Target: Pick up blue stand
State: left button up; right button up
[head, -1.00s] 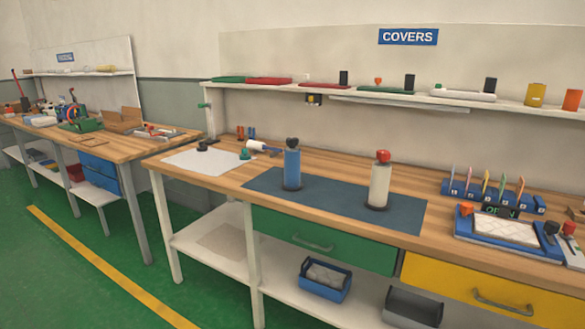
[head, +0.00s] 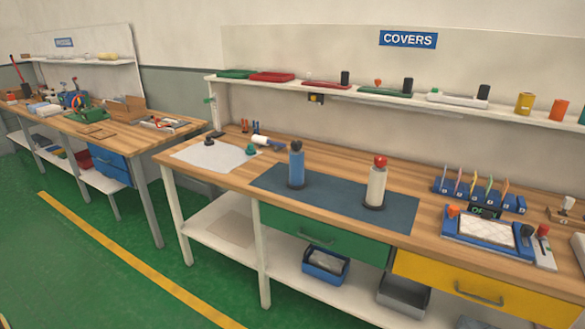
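A blue stand (head: 297,168), an upright cylinder with a dark knob on top and a dark base, stands on the dark blue mat (head: 335,200) on the wooden workbench. A white stand (head: 376,186) with a red knob stands upright to its right on the same mat, apart from it. Neither of my grippers shows in the head view.
A white sheet (head: 188,156) lies left of the mat. A blue tray (head: 455,244) with a white pad and a blue rack (head: 508,202) are at the right. Below are a green drawer (head: 350,247) and a yellow drawer (head: 440,273). Green floor is clear in front.

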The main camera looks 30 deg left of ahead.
aim_at(296, 181)
jog(key=z, duration=0.4)
jog(key=k, duration=0.2)
jog(key=u, duration=2.05)
jog(key=i, duration=2.4)
jog(key=z, duration=0.9)
